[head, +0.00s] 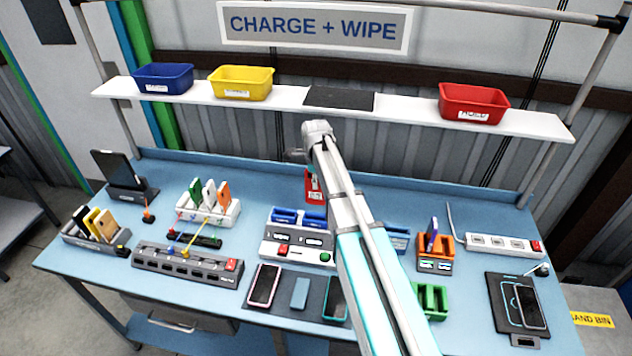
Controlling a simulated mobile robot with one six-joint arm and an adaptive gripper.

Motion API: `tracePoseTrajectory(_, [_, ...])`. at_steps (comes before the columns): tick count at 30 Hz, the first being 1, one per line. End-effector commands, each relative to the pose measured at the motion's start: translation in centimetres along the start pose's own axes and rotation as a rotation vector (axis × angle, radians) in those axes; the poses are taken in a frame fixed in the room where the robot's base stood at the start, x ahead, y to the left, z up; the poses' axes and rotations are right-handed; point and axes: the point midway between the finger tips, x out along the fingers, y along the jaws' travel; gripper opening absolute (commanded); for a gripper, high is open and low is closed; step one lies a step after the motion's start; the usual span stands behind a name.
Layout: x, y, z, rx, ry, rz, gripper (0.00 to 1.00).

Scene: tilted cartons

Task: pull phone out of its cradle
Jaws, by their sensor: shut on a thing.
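Several phones stand in holders in the head view, and I cannot tell which one the task means. A purple phone (432,231) stands in an orange cradle (436,267) right of my arm. A dark phone or tablet (112,168) leans in a black stand (138,192) at the back left. White, green and orange phones (209,194) stand in a white rack (190,213). A red holder (311,190) sits at the back, partly covered by my arm. My arm crosses the middle; my gripper is not clearly visible, and its grip is hidden.
A grey rack (70,238) with yellow and dark phones is at the left. A power strip (187,265), a dark mat (287,312) with phones and a green holder (433,300) are in front. A charging pad (503,290) lies right. A shelf (410,113) with bins runs above.

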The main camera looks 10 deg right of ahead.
Motion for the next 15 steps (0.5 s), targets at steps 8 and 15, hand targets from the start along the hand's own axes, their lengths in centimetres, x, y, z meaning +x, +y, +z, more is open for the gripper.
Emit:
tracePoseTrajectory(8, [-0.5,0.0,0.0,0.000,0.000,0.000,0.00])
tracePoseTrajectory(15, [-1.9,0.0,0.0,0.000,0.000,0.000,0.00])
